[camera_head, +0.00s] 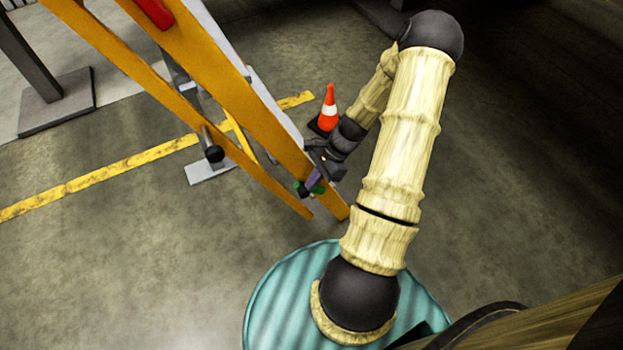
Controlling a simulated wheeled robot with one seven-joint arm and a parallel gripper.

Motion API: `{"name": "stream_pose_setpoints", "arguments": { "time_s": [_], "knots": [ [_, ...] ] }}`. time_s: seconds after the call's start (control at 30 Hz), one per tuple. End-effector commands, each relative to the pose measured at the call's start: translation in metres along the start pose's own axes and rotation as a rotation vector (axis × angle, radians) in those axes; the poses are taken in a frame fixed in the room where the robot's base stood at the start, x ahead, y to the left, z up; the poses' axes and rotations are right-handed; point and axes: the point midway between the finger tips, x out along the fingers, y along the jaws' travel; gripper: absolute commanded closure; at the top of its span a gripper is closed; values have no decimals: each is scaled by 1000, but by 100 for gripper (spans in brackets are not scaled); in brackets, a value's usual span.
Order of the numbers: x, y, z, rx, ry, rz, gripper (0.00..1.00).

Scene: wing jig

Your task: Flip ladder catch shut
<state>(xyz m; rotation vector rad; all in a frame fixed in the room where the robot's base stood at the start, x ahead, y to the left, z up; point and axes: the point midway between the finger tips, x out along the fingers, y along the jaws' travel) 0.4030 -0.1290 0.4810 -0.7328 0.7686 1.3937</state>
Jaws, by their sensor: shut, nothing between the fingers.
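A yellow-orange ladder (222,78) leans across the upper left, with its two rails running down to the floor near the middle. My gripper (309,187) is shut and empty, at the lower part of the right rail. A small purple piece (314,179) and a small green piece show at the gripper; I cannot tell which of them is the ladder catch. The catch's position is too small and too covered by my gripper to tell. Whether the gripper touches the rail cannot be told.
An orange and white cone (328,108) stands on the floor just behind my wrist. A grey post on a flat base (57,102) stands at the upper left. A yellow floor line (110,175) crosses the floor under the ladder. The floor at the lower left is clear.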

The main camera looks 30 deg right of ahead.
Motion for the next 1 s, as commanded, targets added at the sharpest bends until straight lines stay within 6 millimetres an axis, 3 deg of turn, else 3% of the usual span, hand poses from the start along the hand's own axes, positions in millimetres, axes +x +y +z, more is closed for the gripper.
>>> {"name": "stream_pose_setpoints", "arguments": {
  "time_s": [0.27, 0.47, 0.67, 1.0],
  "knots": [
    [-2, 0, 0, 0, 0, 0, 100],
    [-16, -1, -3, -4, 0, 2, 100],
    [-40, -3, -11, -9, 1, 6, 100],
    [-106, -3, -4, -9, 2, 5, 100]
  ]
}}
